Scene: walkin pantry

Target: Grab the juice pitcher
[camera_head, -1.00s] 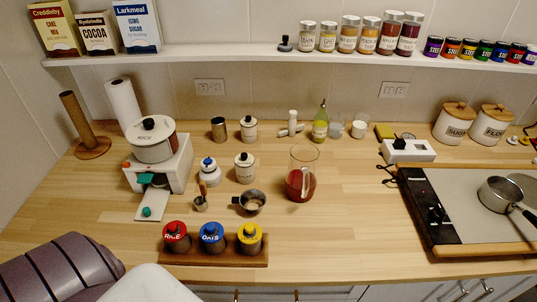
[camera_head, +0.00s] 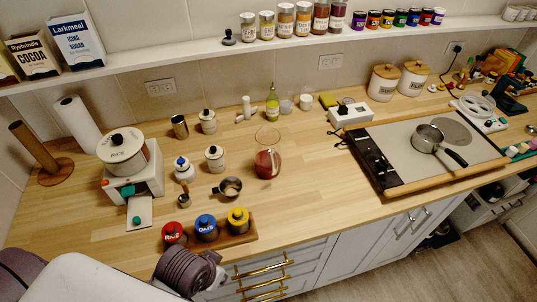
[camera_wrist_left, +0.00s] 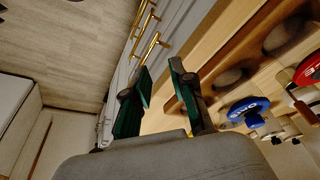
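My left arm comes in at the bottom left of the head view, in front of the counter and well short of the pitcher. Its fingertips cannot be made out there. In the left wrist view my left gripper (camera_wrist_left: 160,73) is open and empty, its green-padded fingers apart near the counter's front edge. My right gripper is not in view.
A rack with red RICE (camera_head: 173,232), blue OATS (camera_head: 206,228) and yellow-lidded jars (camera_head: 238,220) stands at the front edge. A small pan (camera_head: 230,188) is left of the pitcher. A cooktop (camera_head: 385,150) lies to the right. The counter in front of the pitcher is clear.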

